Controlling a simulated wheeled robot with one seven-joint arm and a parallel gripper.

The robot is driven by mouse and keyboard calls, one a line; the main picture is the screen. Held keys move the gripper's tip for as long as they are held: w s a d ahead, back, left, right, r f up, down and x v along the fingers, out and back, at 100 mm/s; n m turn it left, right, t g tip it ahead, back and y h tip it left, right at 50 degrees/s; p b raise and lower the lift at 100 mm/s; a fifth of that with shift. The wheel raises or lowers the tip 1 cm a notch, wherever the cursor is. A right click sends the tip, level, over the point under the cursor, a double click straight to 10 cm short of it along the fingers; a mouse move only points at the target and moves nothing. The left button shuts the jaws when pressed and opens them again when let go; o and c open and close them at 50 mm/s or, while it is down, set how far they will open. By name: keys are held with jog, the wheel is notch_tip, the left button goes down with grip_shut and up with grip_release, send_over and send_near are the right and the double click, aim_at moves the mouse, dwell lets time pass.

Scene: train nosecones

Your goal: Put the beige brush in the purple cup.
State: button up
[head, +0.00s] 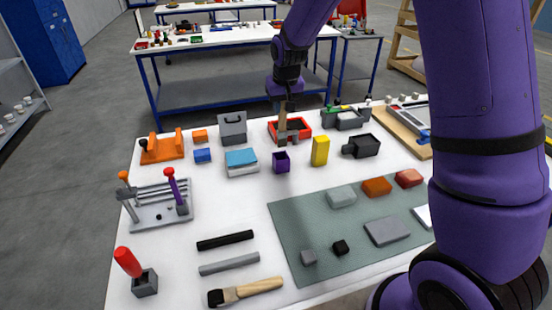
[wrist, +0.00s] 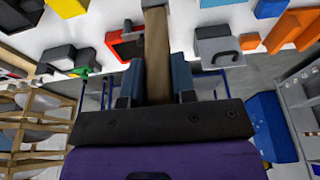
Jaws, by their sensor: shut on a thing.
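The beige brush (head: 283,122) is a tan stick held upright in my gripper (head: 285,104), its lower end darker. In the wrist view the brush (wrist: 157,55) runs between the two fingers of the gripper (wrist: 157,82), which are shut on it. The purple cup (head: 281,163) is a small square open box standing on the white table. In the head view the brush's lower end appears just above and behind the cup's rim; I cannot tell the exact gap. The cup's inside is mostly dark, and I cannot make out the cup in the wrist view.
A red tray (head: 303,126) lies behind the brush. A yellow block (head: 320,151) stands right of the cup, a blue-topped box (head: 241,160) left of it. A second brush with a light wooden handle (head: 262,287) lies at the front.

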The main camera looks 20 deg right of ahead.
aim_at(281, 133)
jog(key=shift+w, duration=0.3)
jog(key=shift+f, duration=0.45)
notch_tip(281, 133, down, 9)
jog(key=shift+f, duration=0.1)
jog(key=o, duration=0.9)
jog(key=shift+o, duration=0.2)
